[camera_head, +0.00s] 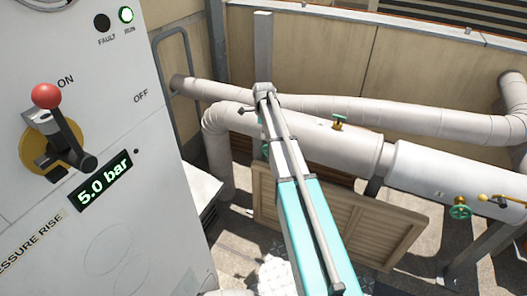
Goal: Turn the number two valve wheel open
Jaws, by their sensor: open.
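Several valve fittings sit on the pale pipes. A small green handwheel (340,117) on a brass stem stands on top of the middle pipe. A larger green handwheel (460,211) is on the right pipe, facing me. A sliver of another green part (265,149) shows at the left edge of my arm, mostly hidden. I can read no number on any wheel, so I cannot tell which is number two. My teal and grey arm reaches from the bottom towards the pipes. I can make out no gripper fingers at its far end.
A white panel (75,120) with a red-knobbed lever (46,97) and a display (101,181) reading 5.0 bar fills the left. A yellow lever (497,199) is beside the right wheel. A slatted wooden panel (395,235) leans below the pipes. A wall (410,80) stands behind.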

